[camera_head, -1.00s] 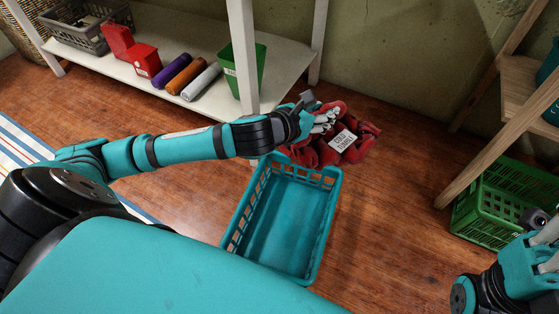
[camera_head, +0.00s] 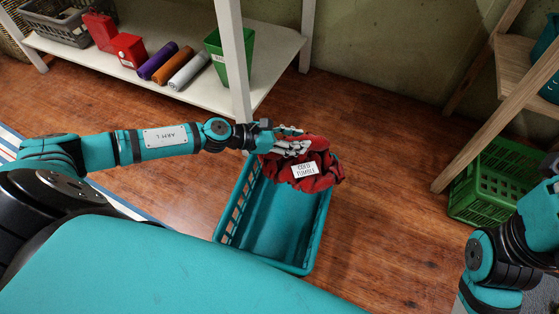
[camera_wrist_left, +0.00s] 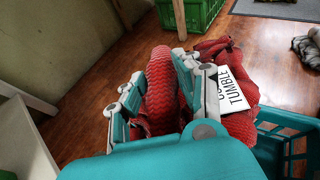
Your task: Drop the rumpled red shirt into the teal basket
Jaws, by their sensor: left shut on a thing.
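The rumpled red shirt (camera_head: 328,172) carries a white label with black print, "COLD TUMBLE". My left gripper (camera_head: 291,143) is shut on the shirt's left side. The shirt hangs in a bunch over the far end of the teal basket (camera_head: 308,245) and hides that rim. The basket stands on the floor, and its visible inside is empty. In the left wrist view, red cloth (camera_wrist_left: 161,88) is pinched between the fingers, and part of the basket (camera_wrist_left: 285,137) shows at the lower right. Only my right arm shows at the right edge; its fingers are out of the picture.
A white shelf (camera_head: 180,82) at the back left holds bins, rolls and a green container (camera_head: 238,58); its post stands close behind my left gripper. A green crate (camera_head: 497,185) sits by a wooden shelf at right. Floor right of the basket is clear.

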